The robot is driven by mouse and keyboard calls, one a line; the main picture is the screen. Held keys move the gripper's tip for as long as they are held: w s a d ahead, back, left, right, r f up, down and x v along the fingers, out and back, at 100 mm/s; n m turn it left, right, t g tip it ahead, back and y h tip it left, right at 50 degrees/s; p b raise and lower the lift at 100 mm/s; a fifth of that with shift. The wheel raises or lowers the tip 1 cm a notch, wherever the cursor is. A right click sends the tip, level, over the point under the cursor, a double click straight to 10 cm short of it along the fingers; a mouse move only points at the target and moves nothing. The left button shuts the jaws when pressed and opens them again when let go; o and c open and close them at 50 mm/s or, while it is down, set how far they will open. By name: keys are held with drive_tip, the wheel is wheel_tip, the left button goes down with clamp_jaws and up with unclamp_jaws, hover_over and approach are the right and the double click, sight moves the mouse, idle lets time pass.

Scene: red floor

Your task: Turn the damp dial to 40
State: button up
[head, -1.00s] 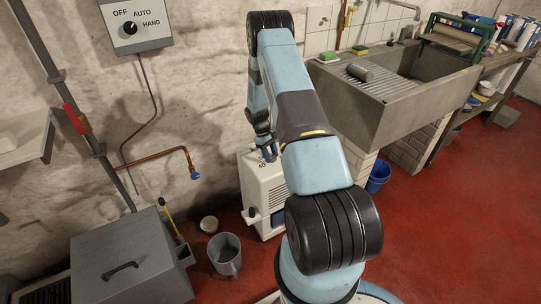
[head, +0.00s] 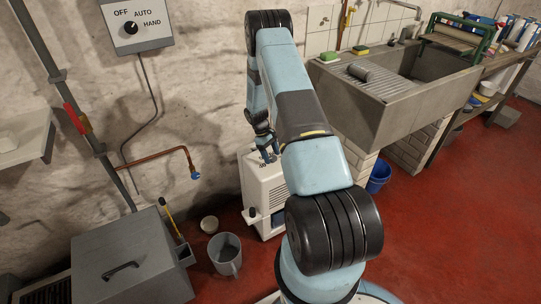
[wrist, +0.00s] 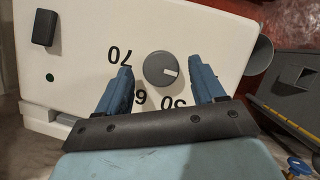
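The damp dial (wrist: 162,69) is a round grey knob on the white top of a dehumidifier (wrist: 90,40). Its light pointer mark faces right in the wrist view, toward the right finger. The upside-down numbers 70, 60 and 50 show around it, the 60 partly covered; no 40 shows there. My gripper (wrist: 159,64) is open, its blue fingers on either side of the dial with gaps to it. In the head view, my gripper (head: 265,143) is over the dehumidifier's (head: 263,187) top, and the dial is hidden.
A dark block (wrist: 44,27) and a green dot lie on the same white top. A stone sink (head: 400,95) is to the right. The red floor at right is clear.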

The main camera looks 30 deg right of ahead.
drive_tip(key=v, duration=1.3)
drive_tip(key=shift+w+r, duration=0.2)
drive_tip(key=shift+r, duration=0.1)
drive_tip(key=s+a+r+m+t, duration=0.1)
drive_tip(key=s+a+r, duration=0.25)
drive_tip(key=r, duration=0.75)
drive_tip(key=s+a+r+m+t, duration=0.1)
drive_tip(key=s+a+r+t, duration=0.2)
drive_tip(key=r, duration=0.9)
drive_tip(key=s+a+r, duration=0.3)
drive_tip(key=s+r, duration=0.2)
drive_tip(key=r, duration=0.6)
drive_tip(key=s+a+r+m+t+y, duration=0.1)
drive_tip(key=s+a+r+t, duration=0.15)
drive_tip(key=s+r, duration=0.35)
drive_tip(key=s+a+r+m+t, duration=0.1)
drive_tip(key=s+a+r, duration=0.25)
drive_tip(key=s, duration=0.55)
drive_tip(key=s+a+m+t+y, duration=0.1)
drive_tip(key=s+a+t, duration=0.1)
drive_tip(key=s, duration=1.2)
drive_tip(key=shift+a+r, duration=0.5)
